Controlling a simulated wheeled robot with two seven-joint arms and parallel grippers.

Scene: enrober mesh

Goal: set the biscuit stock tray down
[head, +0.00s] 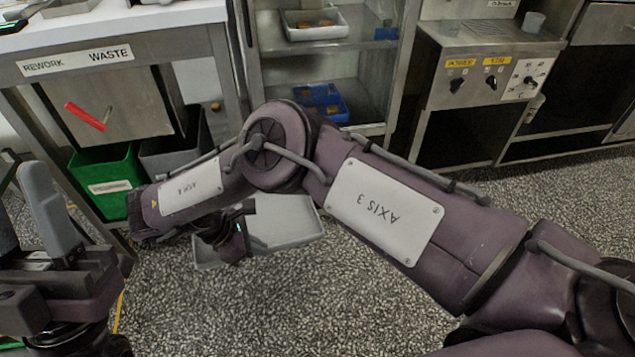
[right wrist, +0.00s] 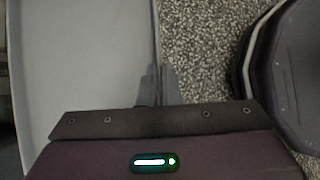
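The biscuit stock tray is a shallow grey tray (head: 290,222), partly hidden under my right arm in the head view. It appears held over the speckled floor, and its visible part looks empty. It fills the left of the right wrist view (right wrist: 85,70). My right gripper (head: 234,240) is at the tray's near side. In the right wrist view its fingers (right wrist: 160,85) are close together at the tray's rim, shut on it. My left gripper (head: 48,205) is at the lower left, away from the tray; one grey finger shows clearly, its opening does not.
A steel bench labelled REWORK and WASTE (head: 120,55) stands at left, with a green bin (head: 108,180) and a grey bin below. A shelf rack (head: 345,50) behind holds a white tray (head: 315,22) and a blue tray (head: 322,102). A control cabinet (head: 480,80) stands right. Floor in front is clear.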

